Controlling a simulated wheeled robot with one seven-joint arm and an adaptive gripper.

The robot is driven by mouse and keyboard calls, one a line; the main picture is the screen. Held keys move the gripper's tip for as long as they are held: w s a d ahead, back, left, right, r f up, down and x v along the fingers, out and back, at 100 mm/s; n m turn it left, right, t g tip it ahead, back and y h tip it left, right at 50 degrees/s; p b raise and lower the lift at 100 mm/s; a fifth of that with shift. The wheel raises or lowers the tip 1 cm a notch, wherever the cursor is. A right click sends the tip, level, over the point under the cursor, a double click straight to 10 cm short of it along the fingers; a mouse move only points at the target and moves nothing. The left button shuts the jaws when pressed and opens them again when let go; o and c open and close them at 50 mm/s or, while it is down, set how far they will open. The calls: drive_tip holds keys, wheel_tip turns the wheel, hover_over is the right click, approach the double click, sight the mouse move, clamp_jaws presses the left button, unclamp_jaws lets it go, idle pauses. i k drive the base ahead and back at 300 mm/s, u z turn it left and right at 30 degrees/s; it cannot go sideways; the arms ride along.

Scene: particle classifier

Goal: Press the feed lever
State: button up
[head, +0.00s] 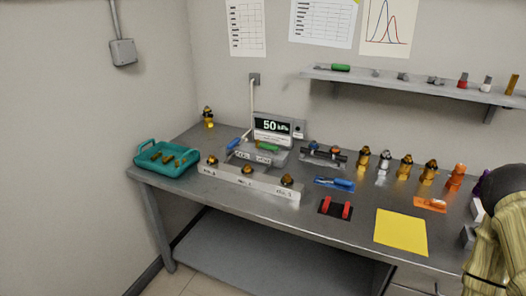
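No lever can be read as the feed lever at this size. A grey device with a display reading 50 kPa (273,126) stands at the back of the bench. On its base are a blue handle (233,143) and a green handle (267,147), with small labels in front that are hard to read. My gripper's fingers do not show. A dark rounded part and a pale yellow ribbed part at the right edge hide the bench's right end.
A teal tray (148,169) with brass pieces sits at the left end. A light rail (246,181) carries several brass-topped parts. Several bottle-like pieces (404,168) line the back right. A yellow sheet (401,232) lies at front right. A wall shelf (415,86) hangs above.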

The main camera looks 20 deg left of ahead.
sight(236, 142)
drive_tip(key=z, duration=1.85)
drive_tip(key=k, duration=1.15)
drive_tip(key=u, duration=1.9)
drive_tip(key=i, duration=0.5)
